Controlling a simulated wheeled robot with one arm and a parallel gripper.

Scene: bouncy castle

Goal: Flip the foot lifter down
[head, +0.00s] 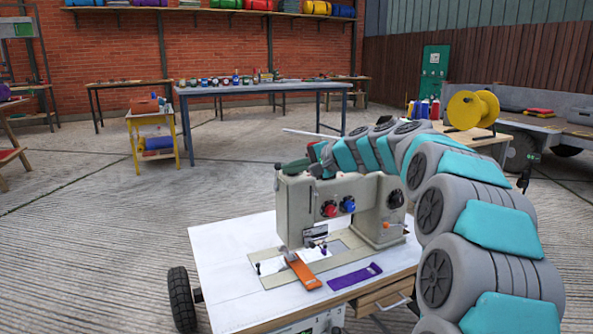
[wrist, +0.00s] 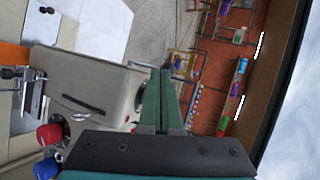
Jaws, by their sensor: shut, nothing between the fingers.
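The cream sewing machine (head: 350,190) stands upright on a white-topped table (head: 225,270), with a red knob (head: 329,208) and a blue knob (head: 348,204) on its front. Small dark fittings (head: 318,245) show around its needle area; I cannot tell which is the foot lifter. My gripper (head: 288,168) is at the top left of the machine head, with its green fingers pointing left. In the wrist view the fingers (wrist: 159,75) are pressed together and empty, beside the machine's head (wrist: 100,95). Small dark screw fittings (wrist: 35,74) show at the left edge there.
An orange strip (head: 303,272) lies by the needle area and a purple strip (head: 355,276) lies on the tabletop. My arm arches over the machine's right side. A blue-framed table (head: 260,88) stands behind, with open concrete floor between.

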